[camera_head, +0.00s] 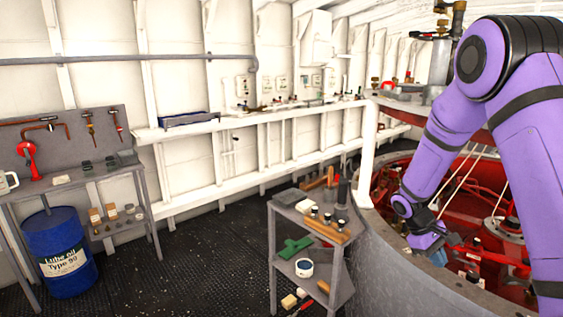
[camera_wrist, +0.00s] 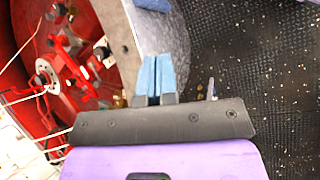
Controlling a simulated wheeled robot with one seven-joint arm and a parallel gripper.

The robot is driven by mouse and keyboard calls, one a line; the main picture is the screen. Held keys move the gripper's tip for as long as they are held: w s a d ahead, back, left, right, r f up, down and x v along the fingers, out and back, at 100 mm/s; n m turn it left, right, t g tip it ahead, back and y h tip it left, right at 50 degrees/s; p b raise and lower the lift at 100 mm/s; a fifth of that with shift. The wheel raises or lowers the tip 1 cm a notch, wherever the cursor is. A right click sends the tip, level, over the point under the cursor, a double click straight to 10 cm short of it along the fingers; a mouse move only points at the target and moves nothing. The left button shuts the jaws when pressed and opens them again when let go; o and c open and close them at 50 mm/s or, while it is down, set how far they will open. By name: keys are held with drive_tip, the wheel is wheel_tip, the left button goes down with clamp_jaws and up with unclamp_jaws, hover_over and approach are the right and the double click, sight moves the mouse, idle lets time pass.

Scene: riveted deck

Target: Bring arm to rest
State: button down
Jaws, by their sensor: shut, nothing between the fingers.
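My purple arm comes in from the right of the head view and bends down over the red machinery pit. My gripper (camera_head: 439,258) hangs at the pit's rim, pointing down. In the wrist view its blue fingertips (camera_wrist: 154,75) lie side by side, shut, with nothing between them. Nothing touches the fingers that I can see.
The round grey pit wall (camera_head: 385,255) curves below the gripper, with red machinery (camera_head: 480,225) inside. A grey metal cart (camera_head: 310,240) with tools stands to the left. A blue oil drum (camera_head: 63,252) and a workbench are far left. The dark deck (camera_head: 190,265) between is clear.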

drive_tip(key=s+a+r+m+t+y, duration=0.1)
drive_tip(key=s+a+r+t, duration=0.3)
drive_tip(key=r, duration=0.6)
drive_tip(key=s+a+r+m+y, duration=0.1)
drive_tip(key=s+r+m+y, duration=0.1)
drive_tip(key=s+r, duration=0.65)
drive_tip(key=s+a+r+m+t+y, duration=0.1)
drive_tip(key=s+a+r+t, duration=0.1)
drive_tip(key=s+r, duration=0.3)
drive_tip(key=s+a+r+t+y, duration=0.1)
drive_tip(key=s+a+r+t, duration=0.2)
drive_tip(key=s+r, duration=0.3)
drive_tip(key=s+a, duration=0.1)
drive_tip(key=s, duration=0.3)
drive_tip(key=shift+s+a+m+y, duration=0.15)
drive_tip(key=shift+s+m+y, duration=0.15)
drive_tip(key=shift+m, duration=0.1)
